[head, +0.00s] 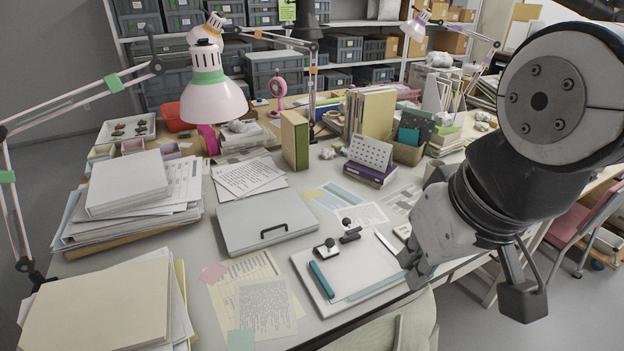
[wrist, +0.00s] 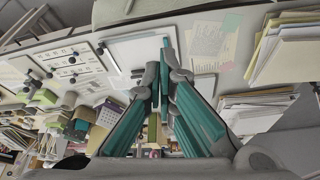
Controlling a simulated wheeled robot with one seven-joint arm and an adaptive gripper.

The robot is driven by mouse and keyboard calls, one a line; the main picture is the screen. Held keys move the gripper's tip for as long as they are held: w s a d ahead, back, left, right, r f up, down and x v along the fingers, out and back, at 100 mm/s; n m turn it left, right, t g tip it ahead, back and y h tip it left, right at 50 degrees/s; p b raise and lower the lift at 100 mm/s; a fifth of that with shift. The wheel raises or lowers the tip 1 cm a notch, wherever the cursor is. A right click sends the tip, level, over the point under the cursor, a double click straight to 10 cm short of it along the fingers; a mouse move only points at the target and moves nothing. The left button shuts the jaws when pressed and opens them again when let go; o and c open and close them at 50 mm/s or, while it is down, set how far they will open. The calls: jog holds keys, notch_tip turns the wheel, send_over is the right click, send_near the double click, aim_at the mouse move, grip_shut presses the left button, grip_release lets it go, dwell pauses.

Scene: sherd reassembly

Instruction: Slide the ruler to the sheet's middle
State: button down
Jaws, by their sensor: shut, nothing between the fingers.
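The teal ruler (head: 321,280) lies aslant near the left side of the white sheet (head: 362,262), on a pale board (head: 303,262). In the wrist view the ruler (wrist: 166,47) shows just beyond my fingertips, beside the white sheet (wrist: 132,52). Whether the fingertips touch anything below cannot be told.
Black-knobbed pieces (head: 326,248) stand at the board's back edge. A grey case (head: 265,222) lies behind left. Printed papers (head: 255,300) lie left of the board, and a paper stack (head: 105,312) at front left. A chair back (head: 395,328) stands at the front edge.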

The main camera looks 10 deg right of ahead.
jog(key=c, duration=2)
grip_release()
jog(key=o, duration=0.4)
jog(key=shift+w+d+f, duration=0.15)
jog(key=shift+w, duration=0.2)
jog(key=shift+o, duration=1.3)
jog(key=w+d+f+g+b, duration=0.1)
jog(key=w+d+f+b, duration=0.2)
jog(key=w, duration=0.4)
jog(key=w+d+f+g+h+b, duration=0.1)
jog(key=w+d+f+b, duration=0.2)
jog(key=w, duration=0.5)
jog(key=shift+d+f+h, duration=0.3)
jog(key=shift+d+f, duration=0.5)
jog(key=shift+d, duration=0.4)
jog(key=w+d+f+g+b, duration=0.2)
jog(key=w+d+f+b, duration=0.3)
jog(key=w+d+f, duration=0.7)
jog(key=shift+h, duration=0.3)
jog(key=f+b, duration=0.1)
jog(key=f, duration=0.4)
jog(key=s+d+f+b, duration=0.1)
jog(key=f, duration=0.4)
jog(key=d+f+b, duration=0.1)
jog(key=f, duration=0.4)
jog(key=shift+s, duration=0.4)
jog(key=shift+c, duration=0.6)
grip_shut()
